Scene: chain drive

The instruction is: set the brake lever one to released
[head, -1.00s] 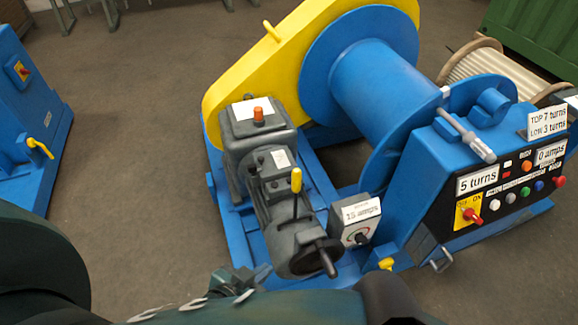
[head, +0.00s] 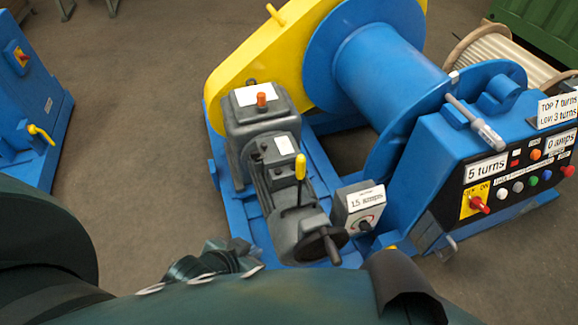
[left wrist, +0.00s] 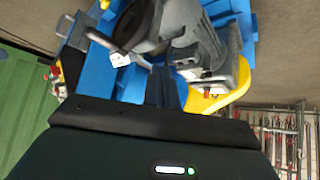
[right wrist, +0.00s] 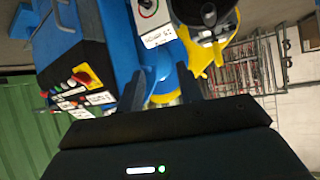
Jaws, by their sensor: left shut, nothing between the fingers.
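A yellow-handled lever (head: 300,168), which I take to be brake lever one, stands nearly upright on the grey motor (head: 290,200) of the blue winch. I see no label naming it. My left gripper (head: 228,252) is low in the head view, left of the motor's near end and apart from the lever. In the left wrist view its fingers (left wrist: 166,88) are together and empty, with the motor and handwheel beyond. My right gripper (right wrist: 163,88) shows in the right wrist view with its two fingers apart and nothing between them. A yellow forked part (right wrist: 200,58) lies beyond it.
A black handwheel (head: 325,240) sits at the motor's near end. Close on its right is a grey dial box (head: 358,208). The blue control panel (head: 500,185) stands further right. A second blue machine (head: 30,110) is at the far left, with open floor (head: 130,130) between.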

